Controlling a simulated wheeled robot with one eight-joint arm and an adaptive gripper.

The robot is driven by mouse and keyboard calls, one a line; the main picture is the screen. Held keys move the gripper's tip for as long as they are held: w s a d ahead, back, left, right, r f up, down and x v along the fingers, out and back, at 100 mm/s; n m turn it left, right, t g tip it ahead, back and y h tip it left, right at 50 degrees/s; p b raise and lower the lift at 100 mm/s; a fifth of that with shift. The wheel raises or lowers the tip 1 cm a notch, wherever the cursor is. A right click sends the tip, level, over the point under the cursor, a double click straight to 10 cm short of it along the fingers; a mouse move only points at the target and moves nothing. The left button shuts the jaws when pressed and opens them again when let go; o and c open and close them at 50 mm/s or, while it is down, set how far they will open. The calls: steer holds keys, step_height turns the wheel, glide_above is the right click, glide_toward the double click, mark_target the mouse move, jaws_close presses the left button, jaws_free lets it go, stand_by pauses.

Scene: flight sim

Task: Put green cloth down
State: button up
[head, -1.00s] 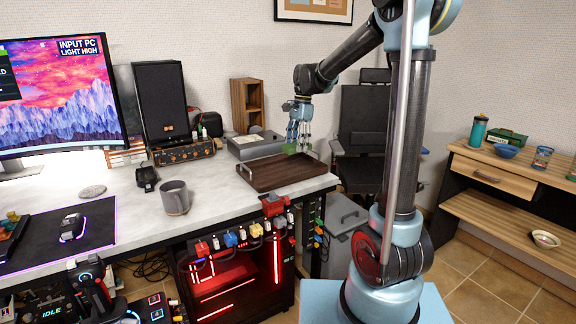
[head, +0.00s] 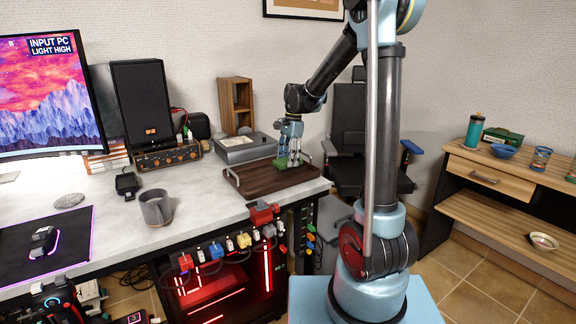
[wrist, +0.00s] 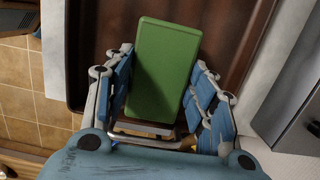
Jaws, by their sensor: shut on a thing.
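The green cloth (wrist: 165,65) looks like a flat green rectangular block in the wrist view. It lies between the blue fingers of my gripper (wrist: 161,85), which is shut on it. In the head view the green cloth (head: 282,163) shows low at the fingertips of my gripper (head: 290,158), over the back right part of the dark wooden tray (head: 255,182). It looks to be at or very near the tray's surface; whether it touches cannot be told. The fingers hide part of it in the head view.
The tray has metal handles and stands at the desk's right end. A grey box (head: 245,147) stands behind it, with a wooden organiser (head: 236,103) further back. A grey mug (head: 156,208) stands to the left. The tray's front left is bare.

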steer(key=shift+s+f, duration=0.1)
steer(key=shift+f, duration=1.15)
steer(key=shift+f, duration=0.1)
steer(key=o, duration=1.1)
steer(key=r, duration=0.4)
steer(key=d+r, duration=0.1)
steer(key=r, duration=0.2)
steer(key=w+r, duration=0.1)
steer(key=r, duration=0.3)
steer(key=shift+w+d+r, duration=0.1)
steer(key=shift+d+r, duration=0.1)
steer(key=shift+r, duration=0.15)
steer(key=s+d+f+n+t, duration=0.1)
steer(key=s+d+n, duration=0.2)
steer(key=s+d, duration=0.4)
steer(key=s+d+n+t, duration=0.15)
steer(key=s+d, duration=0.35)
steer(key=s, duration=0.5)
steer(key=s+d+f+n, duration=0.3)
steer(key=s+f, duration=0.3)
steer(key=s, duration=0.2)
steer(key=s+d+f+n+h, duration=0.1)
steer(key=s+d+f+n, duration=0.2)
steer(key=s+f, duration=0.4)
steer(key=shift+s+d+f+n+t, duration=0.15)
steer(key=shift+s+d+n+t, duration=0.2)
steer(key=shift+s+d, duration=0.45)
